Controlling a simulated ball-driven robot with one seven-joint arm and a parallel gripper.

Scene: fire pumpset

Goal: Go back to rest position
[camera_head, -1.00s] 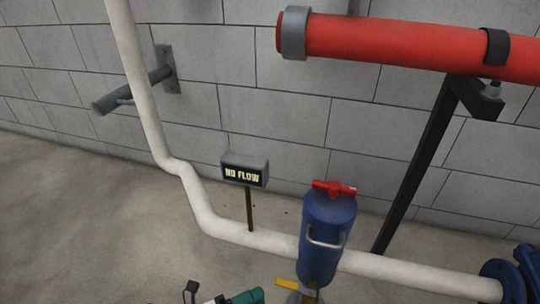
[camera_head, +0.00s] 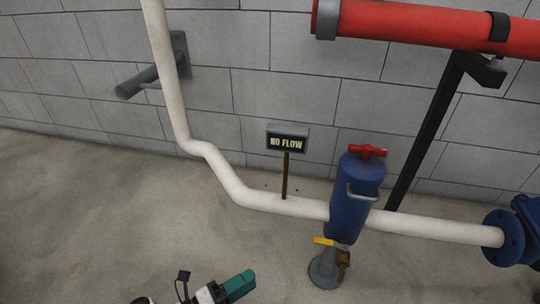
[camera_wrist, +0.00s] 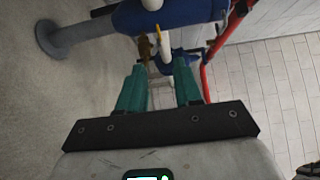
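My gripper (camera_wrist: 159,82) shows in the wrist view with two teal fingers spread apart and nothing between them. In the head view, part of my gripper (camera_head: 238,286) shows at the bottom edge, over the floor and left of the blue vessel. The blue vessel (camera_head: 354,205) has a red top handle (camera_head: 367,151), a grey side handle and a yellow lever (camera_head: 323,241) low down. In the wrist view the blue vessel (camera_wrist: 170,14) lies beyond the fingertips, at the top. My gripper appears apart from it.
A white pipe (camera_head: 440,229) runs behind the vessel to a blue flange (camera_head: 503,239). A NO FLOW sign (camera_head: 287,142) stands on a post. A red pipe (camera_head: 430,27) rests on a black bracket (camera_head: 425,135). The concrete floor (camera_head: 90,220) at left is clear.

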